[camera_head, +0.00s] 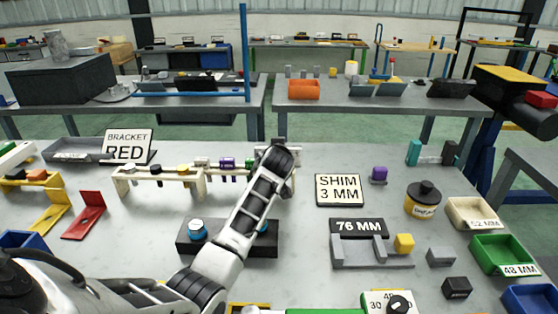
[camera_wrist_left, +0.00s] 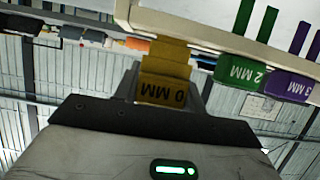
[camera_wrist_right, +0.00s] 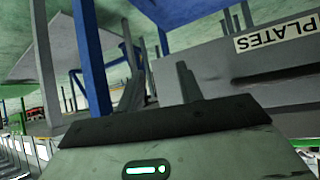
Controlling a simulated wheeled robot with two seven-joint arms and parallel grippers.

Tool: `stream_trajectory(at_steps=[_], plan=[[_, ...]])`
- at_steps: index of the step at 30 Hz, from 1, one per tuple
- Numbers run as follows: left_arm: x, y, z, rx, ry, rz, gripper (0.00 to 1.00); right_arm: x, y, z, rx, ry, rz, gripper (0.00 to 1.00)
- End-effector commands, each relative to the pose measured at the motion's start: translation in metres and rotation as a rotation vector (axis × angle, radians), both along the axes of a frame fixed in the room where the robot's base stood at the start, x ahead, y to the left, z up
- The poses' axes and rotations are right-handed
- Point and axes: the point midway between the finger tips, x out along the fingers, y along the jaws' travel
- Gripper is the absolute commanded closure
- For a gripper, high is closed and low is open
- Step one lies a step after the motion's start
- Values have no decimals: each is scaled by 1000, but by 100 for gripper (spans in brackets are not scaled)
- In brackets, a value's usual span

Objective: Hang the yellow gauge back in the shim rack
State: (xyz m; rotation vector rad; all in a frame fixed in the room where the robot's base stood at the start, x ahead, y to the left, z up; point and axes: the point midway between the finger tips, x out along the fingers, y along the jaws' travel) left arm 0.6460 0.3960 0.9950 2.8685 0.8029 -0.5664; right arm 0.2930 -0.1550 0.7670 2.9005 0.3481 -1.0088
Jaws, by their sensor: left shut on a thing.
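The cream shim rack (camera_head: 213,178) stands at the middle back of the table, with a purple gauge (camera_head: 227,163) and a green gauge (camera_head: 250,164) hanging on it. My left gripper (camera_head: 281,150) is at the rack's right end. In the left wrist view, it is shut on the yellow gauge (camera_wrist_left: 163,88), marked "0 MM", whose upper end meets the edge of the rack bar (camera_wrist_left: 215,32). I cannot tell whether it is seated. The green gauge (camera_wrist_left: 240,75) hangs beside it. The head view hides the yellow gauge. My right gripper (camera_wrist_right: 158,88) is open and empty, seen only in its wrist view.
Another cream rack (camera_head: 150,174) with small pieces adjoins on the left. A dark block (camera_head: 215,247) with blue-topped parts lies under my left forearm. The "SHIM 3 MM" sign (camera_head: 339,189) stands right of the gripper. A "PLATES" label (camera_wrist_right: 275,35) shows near my right gripper.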

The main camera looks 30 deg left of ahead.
Motion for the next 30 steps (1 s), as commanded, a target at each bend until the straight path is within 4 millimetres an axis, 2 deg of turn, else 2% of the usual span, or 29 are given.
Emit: stream_trajectory(at_steps=[1,3,9,21,22,23,30], plan=[[-1,0,-18,2,3,0,82,0,1,-14,2,2,1,64],[-1,0,-24,2,2,0,82,1,2,-16,3,3,3,64],[-1,0,-21,1,2,-1,82,5,7,-1,15,-19,11,64],[-1,0,-32,0,5,0,82,5,6,-9,12,-15,13,64],[-1,0,-32,0,5,0,57,5,6,-8,12,-15,13,64],[-1,0,-31,0,5,0,51,4,6,-7,12,-14,13,64],[-1,0,-31,0,4,0,51,4,5,-6,11,-15,13,64]])
